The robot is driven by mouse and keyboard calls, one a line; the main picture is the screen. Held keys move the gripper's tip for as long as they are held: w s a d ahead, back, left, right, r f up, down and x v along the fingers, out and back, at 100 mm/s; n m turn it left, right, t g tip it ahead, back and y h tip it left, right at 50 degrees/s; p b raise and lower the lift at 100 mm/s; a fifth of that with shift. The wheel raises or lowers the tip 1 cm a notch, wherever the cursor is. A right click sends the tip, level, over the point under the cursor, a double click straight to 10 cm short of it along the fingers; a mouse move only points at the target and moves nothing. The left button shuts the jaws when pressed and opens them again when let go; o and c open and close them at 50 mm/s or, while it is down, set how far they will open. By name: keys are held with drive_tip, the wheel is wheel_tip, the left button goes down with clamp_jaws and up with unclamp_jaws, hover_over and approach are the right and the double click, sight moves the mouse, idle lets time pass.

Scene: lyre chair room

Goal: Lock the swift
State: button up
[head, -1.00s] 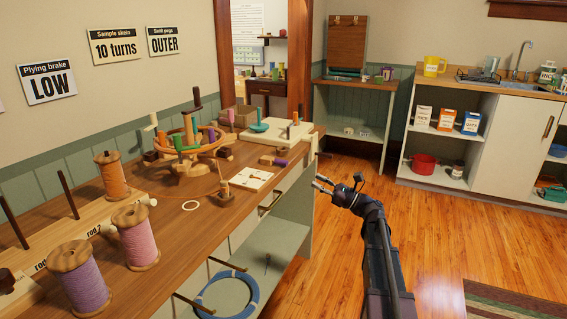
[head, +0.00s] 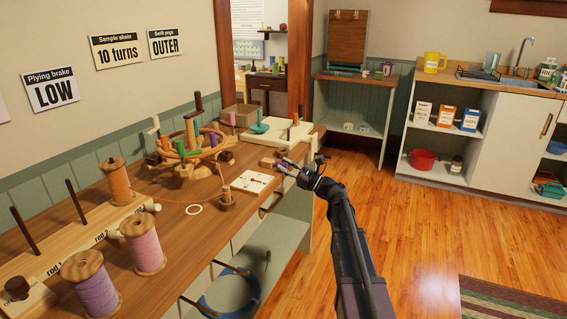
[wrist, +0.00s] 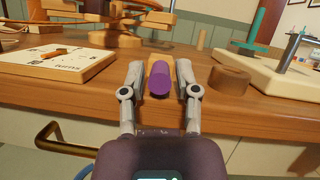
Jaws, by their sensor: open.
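The swift (head: 192,148) is a wooden wheel-like frame with coloured upright pegs, standing on the long wooden bench. Part of it shows at the top of the wrist view (wrist: 125,38). A small wooden piece with a purple rounded end sits on the bench near the front edge, right of the swift. In the wrist view its purple end (wrist: 160,84) faces me. My gripper (wrist: 161,72) is open, with one finger on each side of this piece. I cannot tell whether the fingers touch it. In the head view my gripper (head: 280,162) is at the bench's front edge.
A white dial board (head: 252,181) lies left of my gripper. A pale board with a teal peg (head: 259,128) stands behind, and a round brown wooden piece (wrist: 229,80) is close right of my fingers. Spools (head: 142,245) stand at the front left.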

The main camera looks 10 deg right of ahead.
drive_tip(key=shift+w+a+r, duration=0.1)
drive_tip(key=shift+w+a, duration=0.05)
drive_tip(key=shift+a, duration=0.1)
clamp_jaws()
